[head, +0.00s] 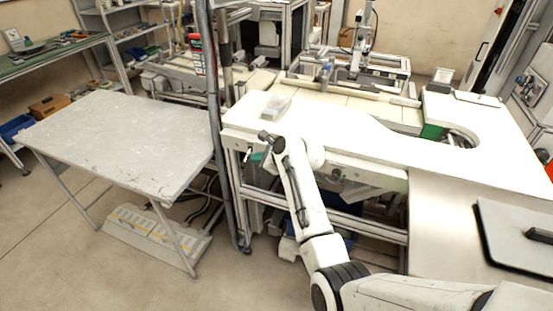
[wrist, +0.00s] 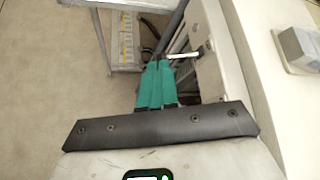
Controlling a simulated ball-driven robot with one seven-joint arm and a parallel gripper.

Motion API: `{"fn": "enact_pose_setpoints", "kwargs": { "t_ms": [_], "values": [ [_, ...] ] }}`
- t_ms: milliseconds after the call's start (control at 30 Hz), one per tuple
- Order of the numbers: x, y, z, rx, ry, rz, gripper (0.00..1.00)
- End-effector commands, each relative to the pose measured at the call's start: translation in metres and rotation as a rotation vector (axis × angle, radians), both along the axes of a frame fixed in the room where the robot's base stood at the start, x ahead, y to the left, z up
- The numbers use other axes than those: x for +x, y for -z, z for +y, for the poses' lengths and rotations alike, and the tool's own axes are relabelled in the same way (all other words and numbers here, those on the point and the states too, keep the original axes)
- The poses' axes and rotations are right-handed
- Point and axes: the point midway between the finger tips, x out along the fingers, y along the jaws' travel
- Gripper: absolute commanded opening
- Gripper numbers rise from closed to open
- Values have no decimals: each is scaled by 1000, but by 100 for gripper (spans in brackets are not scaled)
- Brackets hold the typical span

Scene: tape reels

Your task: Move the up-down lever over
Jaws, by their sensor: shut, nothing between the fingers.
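The lever (wrist: 183,55) shows in the wrist view as a short pale rod with a dark piece at its right end, beside the pale side panel of the bench. In the head view the lever (head: 247,155) is a small pale rod at the bench's left front corner. My gripper (wrist: 158,64) has teal fingers, shut together and empty. Its fingertips are close to the lever's left end in the wrist view; I cannot tell whether they touch. In the head view my gripper (head: 257,158) is partly hidden, just right of the lever.
The white bench (head: 340,140) spreads right of the lever, with a clear plastic box (head: 276,104) near its corner. A grey upright post (head: 215,120) stands close on the left. A worn grey table (head: 120,140) lies beyond it. Open floor is at the lower left.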

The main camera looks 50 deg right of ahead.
Motion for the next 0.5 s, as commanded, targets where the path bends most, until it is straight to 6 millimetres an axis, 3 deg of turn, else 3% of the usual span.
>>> {"fn": "enact_pose_setpoints", "kwargs": {
  "t_ms": [300, 500],
  "values": [
    [-51, -23, 3, -5, 0, -2, 0],
    [-75, -36, 5, -4, 0, -3, 0]
  ]
}}
